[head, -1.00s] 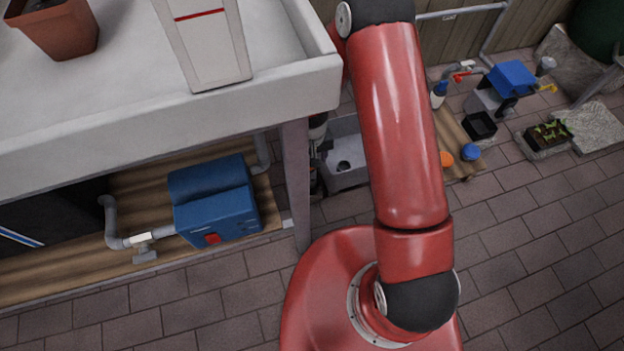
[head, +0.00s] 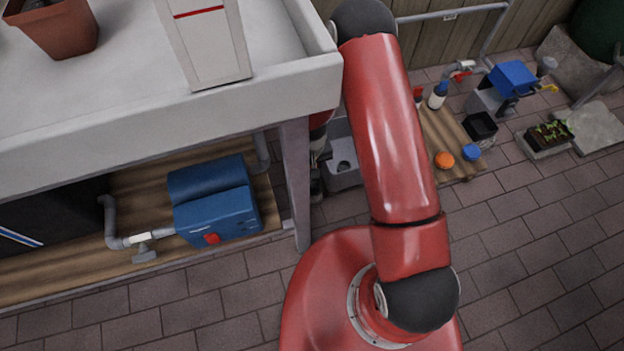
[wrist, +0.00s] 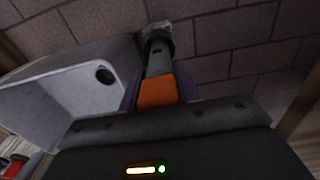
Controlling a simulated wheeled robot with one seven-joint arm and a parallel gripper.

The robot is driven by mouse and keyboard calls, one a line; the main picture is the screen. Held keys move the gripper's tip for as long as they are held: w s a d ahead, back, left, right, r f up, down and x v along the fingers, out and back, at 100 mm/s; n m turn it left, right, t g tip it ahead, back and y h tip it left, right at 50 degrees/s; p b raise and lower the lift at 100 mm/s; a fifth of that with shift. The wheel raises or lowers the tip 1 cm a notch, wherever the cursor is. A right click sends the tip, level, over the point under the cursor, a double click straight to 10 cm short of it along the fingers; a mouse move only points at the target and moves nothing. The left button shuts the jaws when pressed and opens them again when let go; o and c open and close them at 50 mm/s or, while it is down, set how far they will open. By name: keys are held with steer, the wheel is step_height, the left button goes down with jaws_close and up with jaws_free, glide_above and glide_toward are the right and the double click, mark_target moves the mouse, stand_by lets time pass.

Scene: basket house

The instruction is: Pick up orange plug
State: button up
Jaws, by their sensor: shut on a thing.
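In the wrist view, my gripper (wrist: 158,84) is shut on the orange plug (wrist: 158,93), which sits between its two dark fingers. A grey cylindrical piece extends from the plug's far end, towards a dark rough end. I cannot tell whether these are all one piece. The held plug is beside the right end of a grey basin (wrist: 75,88). In the head view, my arm and the table hide most of my gripper, and I cannot make out the held plug there.
The grey basin shows low beside the table leg (head: 296,180) in the head view. A wooden board (head: 440,130) at the right carries bottles, an orange round piece (head: 444,160) and a blue one (head: 471,152). Open brick floor lies at the lower right.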

jaws_close()
steer(key=shift+r, duration=0.15)
